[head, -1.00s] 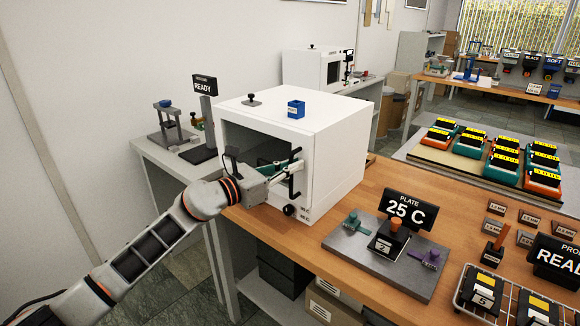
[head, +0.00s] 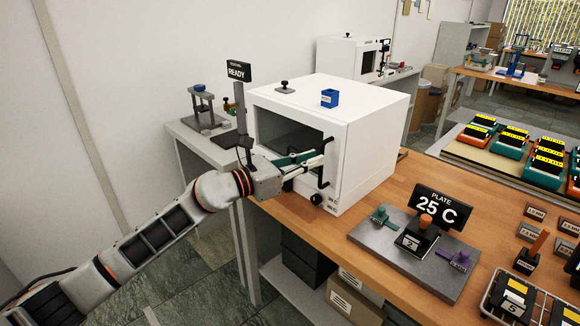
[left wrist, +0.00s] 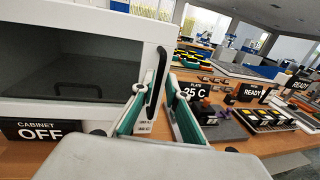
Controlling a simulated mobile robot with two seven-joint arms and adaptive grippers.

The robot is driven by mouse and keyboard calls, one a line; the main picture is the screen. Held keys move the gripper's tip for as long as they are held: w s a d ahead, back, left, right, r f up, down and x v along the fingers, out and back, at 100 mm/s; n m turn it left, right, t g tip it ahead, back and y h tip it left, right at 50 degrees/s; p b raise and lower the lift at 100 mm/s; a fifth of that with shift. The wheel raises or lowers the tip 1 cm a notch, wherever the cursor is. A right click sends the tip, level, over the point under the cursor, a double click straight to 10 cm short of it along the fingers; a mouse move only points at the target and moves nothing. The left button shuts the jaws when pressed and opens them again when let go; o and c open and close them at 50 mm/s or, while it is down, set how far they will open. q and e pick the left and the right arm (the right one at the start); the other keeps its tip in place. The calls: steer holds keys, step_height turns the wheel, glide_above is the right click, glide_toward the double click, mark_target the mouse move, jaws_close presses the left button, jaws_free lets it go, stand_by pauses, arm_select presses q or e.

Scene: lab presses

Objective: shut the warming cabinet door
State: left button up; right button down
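The warming cabinet (head: 372,150) is a white box on the wooden bench, with a dark window in its front. Its door (head: 262,128) looks flush or nearly flush with the body; I cannot tell whether a small gap is left. A black upright handle (head: 325,163) stands at the door's right edge and also shows in the left wrist view (left wrist: 158,72). My left gripper (head: 318,156) is in front of the door at the handle. In the left wrist view its teal fingers (left wrist: 160,88) are apart, with the handle between or just beyond their tips. My right gripper is out of view.
A grey plate with a "25 C" sign (head: 440,206) stands right of the cabinet. A "CABINET OFF" sign (left wrist: 38,130) is below the window. Bare bench lies between cabinet and plate.

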arm_select(q)
steer(key=v, duration=0.7)
steer(key=shift+s, duration=0.2)
steer(key=shift+a, duration=0.15)
